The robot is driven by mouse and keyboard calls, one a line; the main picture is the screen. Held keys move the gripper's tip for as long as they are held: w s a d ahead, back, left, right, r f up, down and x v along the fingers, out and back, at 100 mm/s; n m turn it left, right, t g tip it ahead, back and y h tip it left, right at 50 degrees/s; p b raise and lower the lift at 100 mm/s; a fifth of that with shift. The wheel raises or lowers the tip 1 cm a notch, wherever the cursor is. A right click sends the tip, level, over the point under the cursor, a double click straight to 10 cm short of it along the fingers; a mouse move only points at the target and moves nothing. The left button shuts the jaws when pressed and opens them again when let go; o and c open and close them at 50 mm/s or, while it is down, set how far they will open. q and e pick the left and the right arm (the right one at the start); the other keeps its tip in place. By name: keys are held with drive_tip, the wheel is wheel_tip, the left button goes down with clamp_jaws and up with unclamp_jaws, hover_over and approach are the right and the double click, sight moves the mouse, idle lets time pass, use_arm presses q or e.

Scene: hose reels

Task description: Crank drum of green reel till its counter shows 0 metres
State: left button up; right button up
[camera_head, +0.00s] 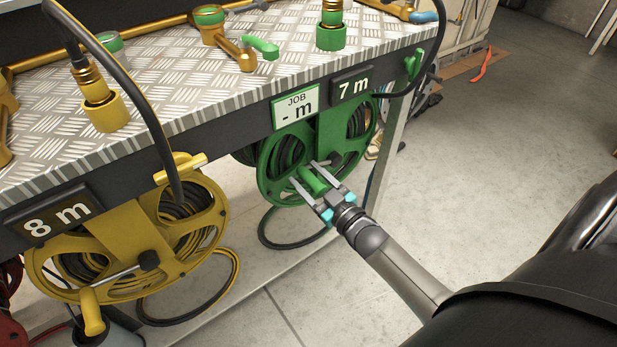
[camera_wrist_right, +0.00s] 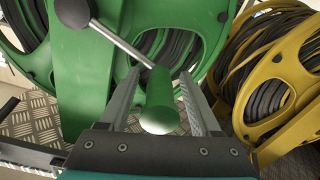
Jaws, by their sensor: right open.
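The green reel (camera_head: 275,172) hangs under the bench edge, with dark hose on its drum. Its counter (camera_head: 353,87) reads 7 m, and a job card (camera_head: 297,106) beside it reads "JOB - m". My right gripper (camera_head: 324,176) is at the reel's green crank handle (camera_head: 313,181). In the right wrist view the handle (camera_wrist_right: 160,100) lies between the two open fingers (camera_wrist_right: 158,104), with a gap visible on the right side. My left gripper is not in view.
A yellow reel (camera_head: 112,238) with its own crank hangs to the left; its counter (camera_head: 55,217) reads 8 m. Brass and green fittings stand on the metal bench top (camera_head: 165,66). A hose loop hangs below the green reel.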

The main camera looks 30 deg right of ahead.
drive_tip(key=shift+c, duration=0.3)
clamp_jaws()
idle(1.0)
